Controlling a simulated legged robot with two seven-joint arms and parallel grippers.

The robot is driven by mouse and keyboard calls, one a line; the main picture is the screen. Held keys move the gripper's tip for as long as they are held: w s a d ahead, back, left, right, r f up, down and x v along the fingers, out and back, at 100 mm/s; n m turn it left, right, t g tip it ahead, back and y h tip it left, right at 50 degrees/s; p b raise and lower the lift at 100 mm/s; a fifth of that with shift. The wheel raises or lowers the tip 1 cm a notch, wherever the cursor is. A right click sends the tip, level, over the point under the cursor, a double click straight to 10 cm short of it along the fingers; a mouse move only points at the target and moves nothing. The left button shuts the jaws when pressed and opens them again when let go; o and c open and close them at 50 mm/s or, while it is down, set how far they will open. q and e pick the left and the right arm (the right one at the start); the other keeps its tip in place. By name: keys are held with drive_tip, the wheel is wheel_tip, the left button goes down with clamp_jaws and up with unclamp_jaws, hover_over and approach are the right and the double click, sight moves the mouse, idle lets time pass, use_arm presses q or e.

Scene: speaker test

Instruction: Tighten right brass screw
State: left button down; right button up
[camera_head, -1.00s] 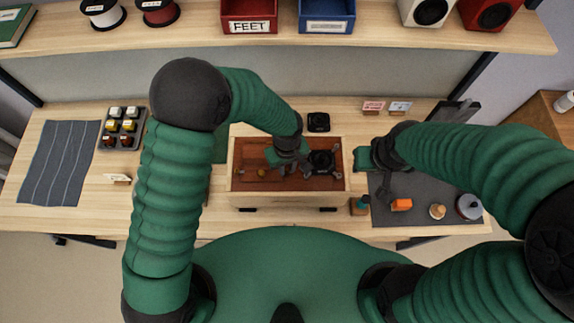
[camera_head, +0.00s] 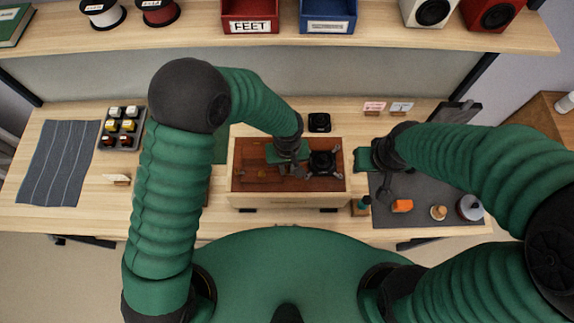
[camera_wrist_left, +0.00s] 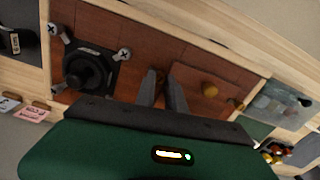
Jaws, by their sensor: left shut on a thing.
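A wooden speaker box (camera_head: 290,201) lies open side up on the bench, with a reddish-brown panel (camera_head: 245,183). A black round driver (camera_head: 322,162) is set in the panel's right part, with silver screws around it; one silver screw (camera_wrist_left: 124,54) shows in the left wrist view. Two brass pieces, a nearer one (camera_wrist_left: 210,90) and a farther one (camera_wrist_left: 238,104), show there right of my left fingers. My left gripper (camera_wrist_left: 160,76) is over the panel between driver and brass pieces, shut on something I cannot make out. My right gripper (camera_head: 366,158) is beside the box; its fingers are unclear.
A dark mat (camera_head: 415,190) at right holds an orange block (camera_head: 402,206), a wooden-based piece (camera_head: 438,212) and a round tin (camera_head: 468,207). A black square part (camera_head: 319,122) lies behind the box. A tray (camera_head: 122,128) and grey cloth (camera_head: 60,160) are at left.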

use_arm(q)
drive_tip(key=m, duration=0.3)
drive_tip(key=shift+d+r+m, duration=0.1)
drive_tip(key=shift+r+m, duration=0.05)
drive_tip(key=shift+m, duration=0.25)
drive_tip(key=m, duration=0.4)
drive_tip(key=shift+m, duration=0.3)
drive_tip(key=m, duration=0.4)
drive_tip(key=shift+p, duration=0.35)
drive_tip(key=m, duration=0.4)
drive_tip(key=shift+p, duration=0.35)
drive_tip(key=m+p, duration=0.1)
drive_tip(key=m, duration=0.3)
drive_tip(key=shift+w+r+m, duration=0.1)
drive_tip(key=shift+m, duration=0.2)
drive_tip(key=m+p, duration=0.1)
drive_tip(key=m, duration=0.2)
drive_tip(key=shift+m, duration=0.3)
drive_tip(key=m+p, duration=0.1)
drive_tip(key=m, duration=0.3)
drive_tip(key=shift+p, duration=0.4)
drive_tip(key=shift+m+p, duration=0.65)
drive_tip(key=shift+m, duration=1.55)
